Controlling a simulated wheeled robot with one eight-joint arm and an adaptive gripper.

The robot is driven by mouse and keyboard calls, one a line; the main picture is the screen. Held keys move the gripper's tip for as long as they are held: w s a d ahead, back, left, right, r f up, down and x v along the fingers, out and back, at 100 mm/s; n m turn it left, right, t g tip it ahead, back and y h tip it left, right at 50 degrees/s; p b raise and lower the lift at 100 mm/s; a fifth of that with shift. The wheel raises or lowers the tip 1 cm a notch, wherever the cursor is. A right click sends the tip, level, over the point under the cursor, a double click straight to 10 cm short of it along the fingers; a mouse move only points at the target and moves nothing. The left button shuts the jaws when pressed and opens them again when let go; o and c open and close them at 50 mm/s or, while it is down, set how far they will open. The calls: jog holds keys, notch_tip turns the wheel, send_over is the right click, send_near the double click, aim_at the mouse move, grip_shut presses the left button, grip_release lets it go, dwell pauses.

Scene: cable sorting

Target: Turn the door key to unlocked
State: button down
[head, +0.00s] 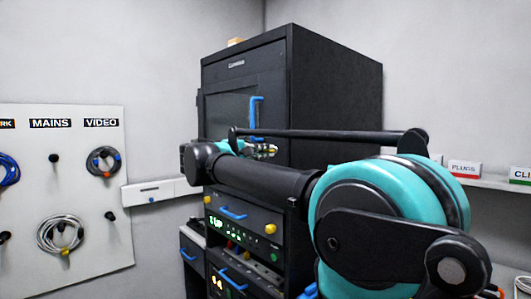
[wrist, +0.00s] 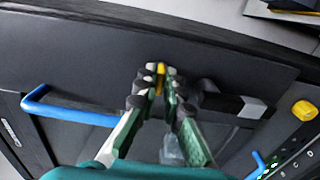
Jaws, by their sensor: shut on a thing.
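The yellow door key (wrist: 161,70) shows as a small strip between my fingertips in the wrist view. My gripper (wrist: 160,84) is shut on it, against the dark cabinet door (wrist: 215,55). The lock behind the key is hidden by the fingers, and I cannot tell which position the key is turned to. In the head view my gripper (head: 268,151) is at the front of the black cabinet (head: 335,100), just below the blue door handle (head: 254,112). The key cannot be made out there. The door looks shut.
The blue handle (wrist: 72,108) is left of my fingers in the wrist view. A yellow knob (wrist: 304,110) is at the right. Rack units with a blue handle (head: 232,213) are below the door. A cable board (head: 90,175) hangs at left; a shelf (head: 492,182) is at right.

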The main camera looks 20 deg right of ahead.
jog(key=c, duration=1.6)
grip_release()
jog(key=shift+c, duration=0.2)
jog(key=v, duration=1.2)
jog(key=shift+f, duration=0.1)
jog(key=s+d+f+g+y, duration=0.15)
jog(key=f+y, duration=0.25)
jog(key=f, duration=1.2)
jog(key=s+d+f+g+y, duration=0.1)
jog(key=s+d+f+y, duration=0.25)
jog(key=f, duration=1.25)
jog(key=s+a+f+m+y, duration=0.1)
jog(key=s+a+f+y, duration=0.1)
jog(key=f, duration=0.5)
jog(key=s+a+f+m+y, duration=0.1)
jog(key=s+a+f+y, duration=0.2)
jog(key=f, duration=0.4)
jog(key=s+a+f+m+y, duration=0.1)
jog(key=s+a+f+y, duration=0.2)
jog(key=f, duration=0.4)
jog(key=shift+s+a+f+m+y, duration=0.15)
jog(key=shift+s+f+m+y, duration=0.25)
jog(key=shift+s+y, duration=0.35)
